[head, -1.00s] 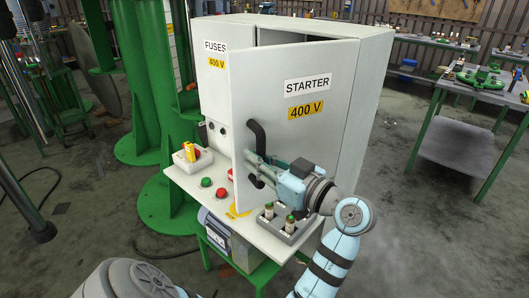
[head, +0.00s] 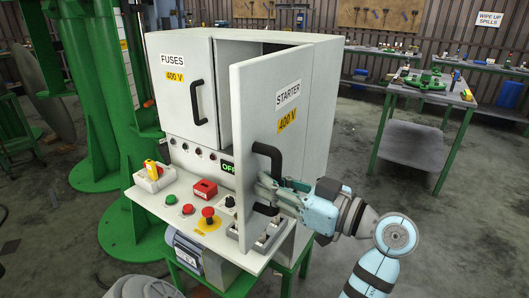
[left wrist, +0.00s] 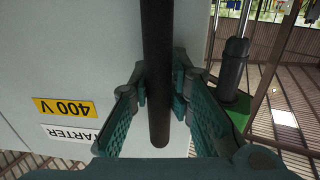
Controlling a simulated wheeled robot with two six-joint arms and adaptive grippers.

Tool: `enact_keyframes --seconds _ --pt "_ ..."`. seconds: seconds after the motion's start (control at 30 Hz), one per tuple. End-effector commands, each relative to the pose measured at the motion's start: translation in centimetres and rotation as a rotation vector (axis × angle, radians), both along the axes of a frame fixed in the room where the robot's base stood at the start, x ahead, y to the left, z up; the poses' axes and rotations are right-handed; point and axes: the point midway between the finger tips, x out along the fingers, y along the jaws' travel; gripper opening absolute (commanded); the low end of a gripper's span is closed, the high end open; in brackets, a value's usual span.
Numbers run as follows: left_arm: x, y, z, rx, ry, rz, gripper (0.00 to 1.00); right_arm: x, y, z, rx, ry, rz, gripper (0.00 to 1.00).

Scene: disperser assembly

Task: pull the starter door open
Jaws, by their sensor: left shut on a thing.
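The starter door (head: 262,115) is a pale grey panel marked STARTER and 400 V. It stands ajar, swung out from the cabinet (head: 318,90), with a dark gap behind its top edge. Its black bar handle (head: 268,151) is upright on the door's front. My left gripper (head: 266,188) is shut on the lower part of the handle. In the left wrist view the handle (left wrist: 158,50) runs between the two green fingers of the gripper (left wrist: 162,88), beside the door face (left wrist: 80,50). My right gripper is not in view.
The fuses door (head: 185,105) beside it looks closed. Below is a control shelf with a red button (head: 208,212), a red block (head: 204,189) and a yellow-switched box (head: 153,176). A green post (head: 90,80) stands left. Open floor and a workbench lie right.

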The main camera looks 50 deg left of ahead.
Motion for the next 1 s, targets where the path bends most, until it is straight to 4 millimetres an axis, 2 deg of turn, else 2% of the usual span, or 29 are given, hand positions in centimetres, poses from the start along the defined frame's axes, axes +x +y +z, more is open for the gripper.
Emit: enact_keyframes --seconds 0.13,0.17,0.27,0.53,0.63,0.73,1.0 --pt "0.1 0.1 0.4 0.01 0.0 -0.004 0.0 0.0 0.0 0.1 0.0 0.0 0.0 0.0" --pt "0.1 0.1 0.4 0.01 0.0 -0.004 0.2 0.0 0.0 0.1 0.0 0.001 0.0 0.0" --pt "0.1 0.0 0.4 0.009 0.0 -0.004 0.36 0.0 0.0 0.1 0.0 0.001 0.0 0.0" --pt "0.1 0.0 0.2 0.006 0.0 -0.004 0.36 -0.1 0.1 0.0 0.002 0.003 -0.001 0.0" --pt "0.1 0.0 0.8 0.006 -0.002 -0.004 0.36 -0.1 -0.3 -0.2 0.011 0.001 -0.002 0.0" --pt "0.1 0.1 2.6 0.007 -0.005 -0.004 0.36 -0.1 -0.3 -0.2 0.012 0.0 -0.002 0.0" --pt "0.0 0.2 9.2 0.008 -0.004 -0.005 0.36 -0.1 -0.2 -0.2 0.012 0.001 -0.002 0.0"
